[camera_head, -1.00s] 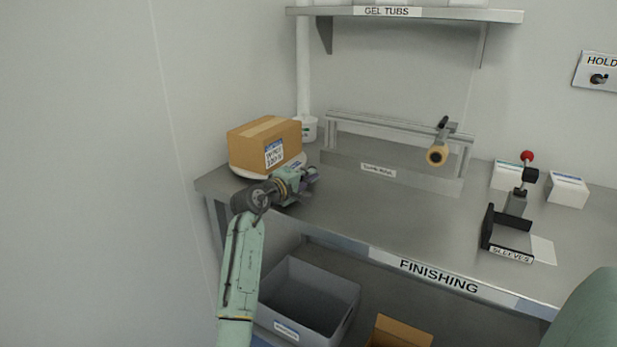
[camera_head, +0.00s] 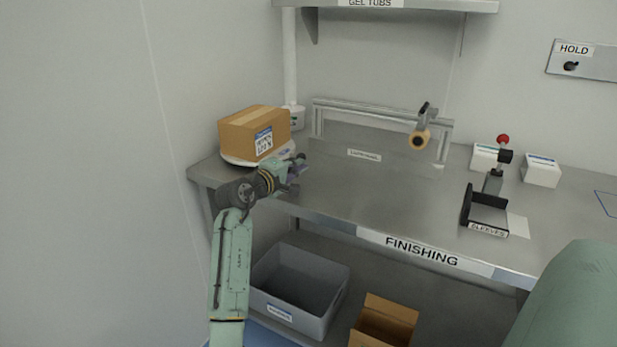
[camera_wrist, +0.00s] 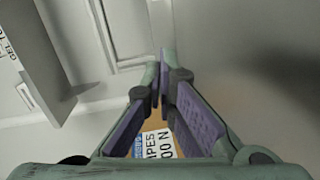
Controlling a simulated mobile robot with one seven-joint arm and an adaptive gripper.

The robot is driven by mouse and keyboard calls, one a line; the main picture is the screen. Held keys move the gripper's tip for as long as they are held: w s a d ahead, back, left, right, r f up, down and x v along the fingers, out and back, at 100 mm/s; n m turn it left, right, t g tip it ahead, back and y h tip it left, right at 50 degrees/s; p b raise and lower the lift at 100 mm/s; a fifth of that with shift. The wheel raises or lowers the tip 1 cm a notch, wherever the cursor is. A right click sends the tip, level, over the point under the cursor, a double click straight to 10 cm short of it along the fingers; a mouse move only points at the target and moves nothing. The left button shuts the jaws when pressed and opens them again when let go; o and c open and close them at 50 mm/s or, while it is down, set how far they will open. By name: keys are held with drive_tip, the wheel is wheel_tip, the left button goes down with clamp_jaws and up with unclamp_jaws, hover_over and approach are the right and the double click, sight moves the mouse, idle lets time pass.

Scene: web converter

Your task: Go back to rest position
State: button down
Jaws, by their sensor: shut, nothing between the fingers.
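My gripper (camera_head: 297,169) is at the left end of the finishing table (camera_head: 340,195), just in front of and to the right of a cardboard box. It also shows in the wrist view (camera_wrist: 159,82), where its purple-padded fingers meet at the tips with nothing held. The taped cardboard box (camera_head: 254,134) with a white printed label sits on a round white base (camera_head: 240,161). In the wrist view part of the box label (camera_wrist: 160,143) shows between the fingers, beyond them.
A frame with a tape roll (camera_head: 419,140) stands at the table's back. A black sleeves holder (camera_head: 484,213) and white boxes (camera_head: 541,170) are at right. A grey bin (camera_head: 318,322) and an open carton (camera_head: 385,322) are below. A shelf (camera_head: 430,5) hangs above.

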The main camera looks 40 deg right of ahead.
drive_tip(key=s, duration=0.2)
drive_tip(key=s+a+b, duration=0.1)
drive_tip(key=s, duration=0.4)
drive_tip(key=shift+a+r+b, duration=0.15)
drive_tip(key=shift+a+b, duration=0.1)
drive_tip(key=shift+b, duration=0.1)
